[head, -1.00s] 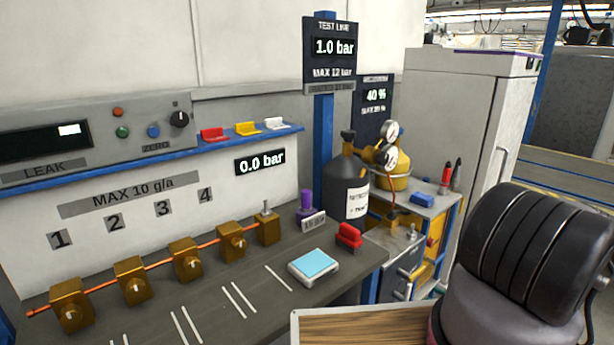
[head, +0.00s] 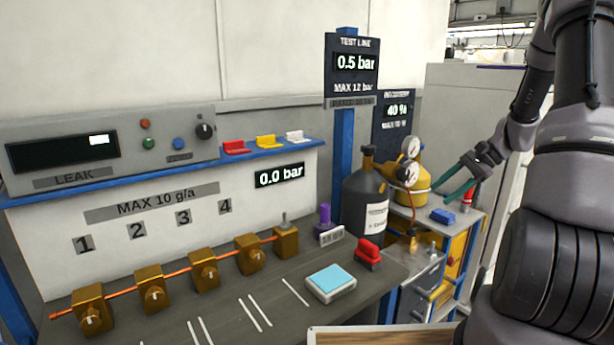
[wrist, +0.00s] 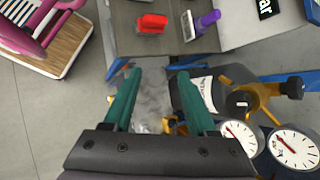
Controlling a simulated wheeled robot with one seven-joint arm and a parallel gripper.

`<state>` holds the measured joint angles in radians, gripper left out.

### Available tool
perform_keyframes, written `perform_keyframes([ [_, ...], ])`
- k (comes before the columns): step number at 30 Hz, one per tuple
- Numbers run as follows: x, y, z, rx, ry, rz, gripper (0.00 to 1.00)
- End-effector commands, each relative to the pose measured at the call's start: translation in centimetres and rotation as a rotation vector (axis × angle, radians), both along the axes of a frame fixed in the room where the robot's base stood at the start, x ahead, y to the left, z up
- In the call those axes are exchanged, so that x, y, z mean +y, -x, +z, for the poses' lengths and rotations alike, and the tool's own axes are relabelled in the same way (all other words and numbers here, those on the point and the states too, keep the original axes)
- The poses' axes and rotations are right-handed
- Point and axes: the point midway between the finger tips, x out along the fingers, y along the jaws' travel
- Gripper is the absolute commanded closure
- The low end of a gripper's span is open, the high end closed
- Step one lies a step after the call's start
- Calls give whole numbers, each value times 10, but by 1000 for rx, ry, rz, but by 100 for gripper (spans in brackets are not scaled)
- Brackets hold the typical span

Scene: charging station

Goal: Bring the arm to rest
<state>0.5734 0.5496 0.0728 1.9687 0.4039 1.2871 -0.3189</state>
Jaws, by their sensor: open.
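My gripper (head: 442,197) is at the right of the head view, with its arm reaching down from the upper right. Its two teal fingers are apart, with nothing held between them. They point left and down, in front of the yellow cylinder (head: 408,204) and above the small side cart (head: 465,222). In the wrist view the open fingers (wrist: 160,74) flank a hazy grey patch below them. The dark nitrogen bottle (wrist: 198,98) is just right of the right finger; I cannot tell whether they touch.
Pressure gauges (wrist: 293,148) are close at the gripper's lower right in the wrist view. The bench (head: 235,320) holds a red clip-like item (head: 368,252), a blue-topped pad (head: 331,282) and several brass valves (head: 204,270). The test line sign (head: 353,65) reads 0.5 bar.

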Motion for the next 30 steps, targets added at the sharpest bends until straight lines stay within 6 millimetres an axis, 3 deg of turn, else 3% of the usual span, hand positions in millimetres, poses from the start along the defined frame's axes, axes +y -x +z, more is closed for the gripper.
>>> perform_keyframes([
  [1, 13, 5, 24, -30, 52, 37, 43],
  [6, 47, 30, 82, -120, 209, 140, 43],
  [15, 98, 95, 166, -321, 458, 282, 43],
  [24, 130, 172, 219, -576, 662, 373, 43],
  [30, 138, 210, 235, -719, 743, 399, 43],
])
